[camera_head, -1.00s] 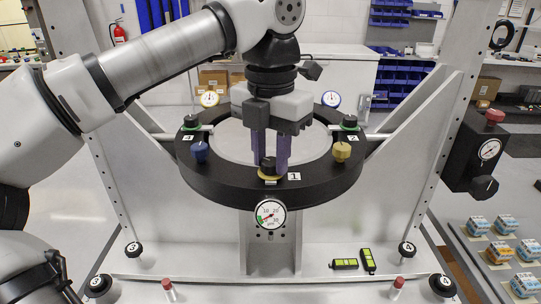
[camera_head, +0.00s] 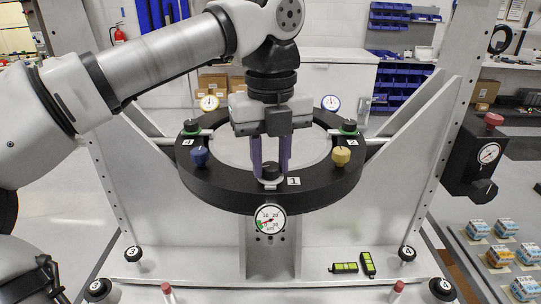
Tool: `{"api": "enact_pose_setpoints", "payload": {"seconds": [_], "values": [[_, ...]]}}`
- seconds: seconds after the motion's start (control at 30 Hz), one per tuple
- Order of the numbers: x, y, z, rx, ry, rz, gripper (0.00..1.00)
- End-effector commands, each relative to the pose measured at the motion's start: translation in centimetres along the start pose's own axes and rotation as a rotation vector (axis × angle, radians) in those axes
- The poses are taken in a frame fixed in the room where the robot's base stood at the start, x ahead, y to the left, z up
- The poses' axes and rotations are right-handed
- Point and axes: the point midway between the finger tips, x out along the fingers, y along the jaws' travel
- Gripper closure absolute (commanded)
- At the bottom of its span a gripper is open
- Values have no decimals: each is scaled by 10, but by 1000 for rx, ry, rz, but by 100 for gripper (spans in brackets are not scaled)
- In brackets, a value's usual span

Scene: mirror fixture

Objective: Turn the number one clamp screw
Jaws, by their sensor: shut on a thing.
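The number one clamp screw (camera_head: 269,172) is a black knob at the front of the black ring (camera_head: 225,190), beside a white label "1" (camera_head: 294,181). My gripper (camera_head: 270,165) points straight down with its purple fingers on either side of this knob, shut on it. The fingers partly hide the knob's sides. Clamp screw two (camera_head: 349,127) and clamp screw four (camera_head: 191,126) are black knobs with green bands at the ring's right and left.
A blue knob (camera_head: 200,156) and a yellow knob (camera_head: 341,155) stand on the ring. A gauge (camera_head: 270,218) hangs below its front. A black gauge box (camera_head: 473,155) is at right.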

Motion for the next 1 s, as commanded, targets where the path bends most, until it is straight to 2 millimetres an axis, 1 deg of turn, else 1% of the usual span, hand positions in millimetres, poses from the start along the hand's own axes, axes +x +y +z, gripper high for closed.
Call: {"api": "enact_pose_setpoints", "payload": {"seconds": [0.2, 0.4, 0.93, 0.97, 1.0], "values": [[-2, 0, 1, -122, -6, -4, 94], [-2, 0, 2, -182, -6, -5, 94], [-2, 0, 2, -204, -7, -5, 94], [-2, 0, 2, -204, -7, -5, 69], [-2, 0, 2, -203, -7, -5, 64]]}}
